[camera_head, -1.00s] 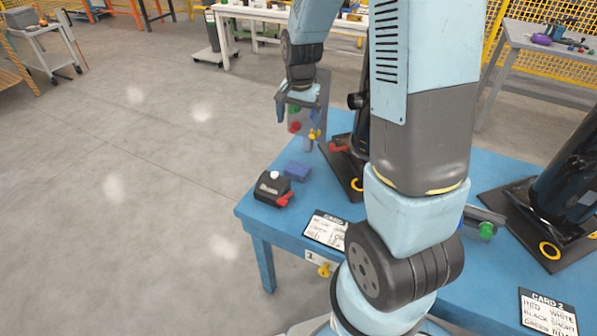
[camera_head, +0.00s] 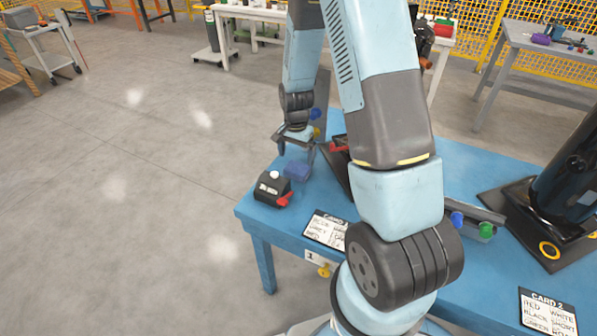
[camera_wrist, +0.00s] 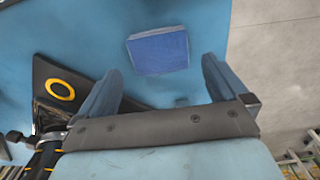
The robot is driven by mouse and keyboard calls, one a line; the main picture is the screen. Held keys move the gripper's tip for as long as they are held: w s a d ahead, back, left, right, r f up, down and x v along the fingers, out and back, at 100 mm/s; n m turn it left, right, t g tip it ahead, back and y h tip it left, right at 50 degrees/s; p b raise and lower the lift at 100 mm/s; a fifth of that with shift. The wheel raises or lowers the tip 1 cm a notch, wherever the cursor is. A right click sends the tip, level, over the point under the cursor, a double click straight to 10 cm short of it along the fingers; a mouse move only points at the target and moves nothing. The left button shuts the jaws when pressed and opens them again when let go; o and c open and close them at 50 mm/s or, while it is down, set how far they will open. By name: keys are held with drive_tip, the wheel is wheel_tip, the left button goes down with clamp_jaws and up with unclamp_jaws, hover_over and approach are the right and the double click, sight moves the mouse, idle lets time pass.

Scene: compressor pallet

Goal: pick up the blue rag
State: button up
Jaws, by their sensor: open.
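The blue rag (camera_head: 298,169), a folded flat block of darker blue, lies on the blue table near its far left corner. It also shows in the wrist view (camera_wrist: 158,52), just beyond and between my fingers. My gripper (camera_head: 294,150) is open and empty, pointing down above the rag. In the wrist view, my two fingers (camera_wrist: 161,70) stand wide apart, with bare table between them. The rag appears apart from both fingers.
A black box (camera_head: 268,190) with a red lever and white knob stands beside the rag, toward the front. A black plate with a yellow ring (camera_wrist: 60,90) lies left in the wrist view. The table edge (camera_wrist: 229,60) is close on the right there.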

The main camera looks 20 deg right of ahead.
sight(297, 167)
drive_tip(key=shift+d+f, duration=0.15)
drive_tip(key=shift+f, duration=3.1)
drive_tip(key=shift+c, duration=0.5)
drive_tip(key=c, duration=0.6)
drive_tip(key=shift+o, duration=0.2)
drive_tip(key=shift+r, duration=0.1)
drive_tip(key=shift+w+r, duration=0.1)
drive_tip(key=shift+r, duration=0.45)
drive_tip(key=s+d+r, duration=0.2)
drive_tip(key=s+r, duration=0.4)
drive_tip(key=s+d+r, duration=0.3)
drive_tip(key=s+r, duration=0.2)
drive_tip(key=s, duration=0.2)
drive_tip(key=shift+d+r, duration=0.25)
drive_tip(key=shift+r, duration=0.15)
